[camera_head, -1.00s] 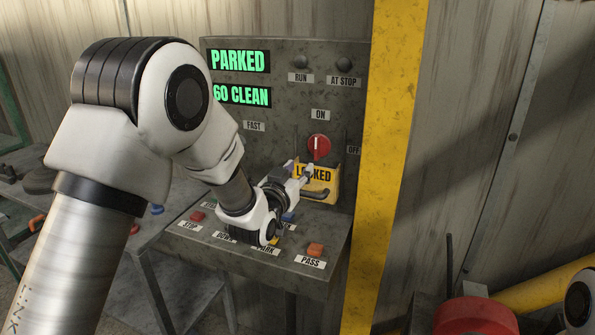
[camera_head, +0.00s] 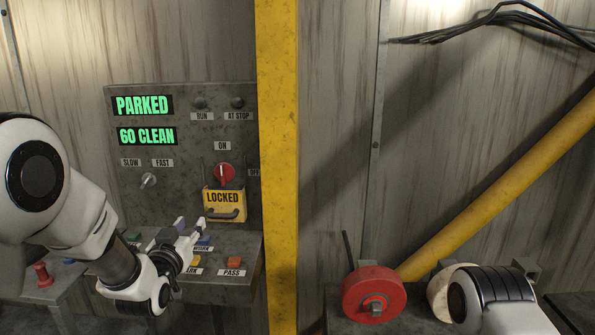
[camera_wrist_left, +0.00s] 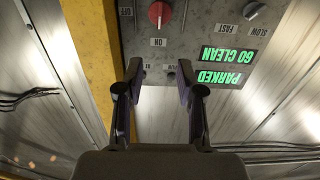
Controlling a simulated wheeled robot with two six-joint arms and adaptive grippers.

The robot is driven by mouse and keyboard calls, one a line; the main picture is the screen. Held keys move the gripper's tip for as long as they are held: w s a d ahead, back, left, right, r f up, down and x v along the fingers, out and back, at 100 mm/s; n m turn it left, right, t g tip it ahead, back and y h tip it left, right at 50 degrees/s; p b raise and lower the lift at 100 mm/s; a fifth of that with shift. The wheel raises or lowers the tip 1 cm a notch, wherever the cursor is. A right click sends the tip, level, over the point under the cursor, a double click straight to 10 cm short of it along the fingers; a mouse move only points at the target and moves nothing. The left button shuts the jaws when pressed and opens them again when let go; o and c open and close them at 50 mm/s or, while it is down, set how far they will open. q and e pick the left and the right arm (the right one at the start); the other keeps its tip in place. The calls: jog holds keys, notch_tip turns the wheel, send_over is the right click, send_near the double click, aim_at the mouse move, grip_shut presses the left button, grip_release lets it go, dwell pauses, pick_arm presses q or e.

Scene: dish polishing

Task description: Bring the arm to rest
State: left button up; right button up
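My left gripper (camera_head: 190,236) is in front of the control panel (camera_head: 185,105), over its sloped button shelf. In the left wrist view its two fingers (camera_wrist_left: 158,80) are apart with nothing between them. The panel's displays read PARKED (camera_head: 142,105) and 60 CLEAN (camera_head: 147,136). The red rotary switch (camera_head: 222,173) sits under the ON label, above a yellow LOCKED plate (camera_head: 225,203) with a handle. My right arm (camera_head: 490,300) shows at the lower right; its gripper is not visible.
A red wheel (camera_head: 373,295) stands on a grey bench at the lower right, beside a pale round wheel (camera_head: 440,290) partly hidden by my right arm. A yellow post (camera_head: 277,150) rises right of the panel. A yellow diagonal pipe (camera_head: 500,190) crosses the right wall.

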pick_arm(q)
notch_tip(320, 180, down, 12)
jog(key=s+g, duration=0.1)
jog(key=g, duration=0.1)
jog(key=s+a+f+g, duration=0.1)
jog(key=s+f+g, duration=0.2)
jog(key=s+f, duration=0.65)
jog(key=s+f+g, duration=0.4)
jog(key=s+f, duration=0.2)
jog(key=f, duration=0.7)
jog(key=s+f+g, duration=0.4)
jog(key=s, duration=0.9)
jog(key=s+f+g, duration=0.4)
jog(key=s+g, duration=0.1)
jog(key=s, duration=0.9)
jog(key=shift+s+a+n, duration=0.2)
jog(key=shift+a+n, duration=0.05)
jog(key=shift+n, duration=0.05)
jog(key=shift+y, duration=0.3)
